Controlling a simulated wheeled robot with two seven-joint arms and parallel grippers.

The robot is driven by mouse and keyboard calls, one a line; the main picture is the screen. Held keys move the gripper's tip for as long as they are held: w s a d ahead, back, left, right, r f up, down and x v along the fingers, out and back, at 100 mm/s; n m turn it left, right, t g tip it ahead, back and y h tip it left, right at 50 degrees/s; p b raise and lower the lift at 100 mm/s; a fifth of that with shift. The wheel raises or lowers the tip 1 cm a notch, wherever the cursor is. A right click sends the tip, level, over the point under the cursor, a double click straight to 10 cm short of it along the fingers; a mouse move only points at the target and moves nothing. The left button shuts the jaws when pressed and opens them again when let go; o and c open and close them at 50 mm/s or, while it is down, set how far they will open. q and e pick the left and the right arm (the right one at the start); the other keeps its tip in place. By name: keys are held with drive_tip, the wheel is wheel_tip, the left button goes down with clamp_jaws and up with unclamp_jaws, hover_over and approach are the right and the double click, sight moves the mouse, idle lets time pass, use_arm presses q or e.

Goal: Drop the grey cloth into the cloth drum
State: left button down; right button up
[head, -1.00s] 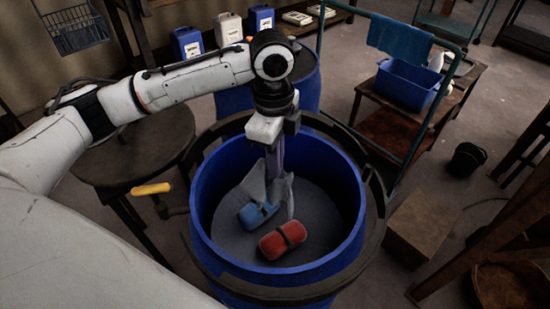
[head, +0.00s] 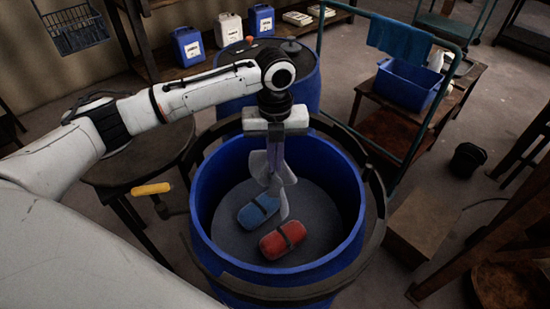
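My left gripper (head: 275,133) is above the inside of an open blue drum (head: 203,215), reaching in from the left. It is shut on the grey cloth (head: 285,180), which hangs down from it in folds. The cloth is inside the drum's rim outline, and its lower tip overlaps the bundles below. I cannot tell whether it touches them. The fingertips are partly hidden by the cloth. A blue strapped bundle (head: 255,211) and a red strapped bundle (head: 283,240) lie on the grey drum floor. My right gripper is not in view.
A dark ring frame (head: 373,215) surrounds the drum. A yellow handle (head: 151,188) sticks out left, by a round dark table (head: 135,165). A closed blue drum (head: 300,80) stands behind. A teal-railed cart with a blue bin (head: 408,87) stands right, near a box (head: 422,225).

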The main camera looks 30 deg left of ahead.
use_arm(q)
drive_tip(key=shift+f, duration=2.8)
drive_tip(key=c, duration=1.3)
unclamp_jaws()
drive_tip(key=shift+c, duration=0.2)
drive_tip(key=shift+o, duration=0.3)
drive_tip(key=o, duration=0.6)
drive_tip(key=shift+o, duration=0.2)
drive_tip(key=shift+r, duration=2.75)
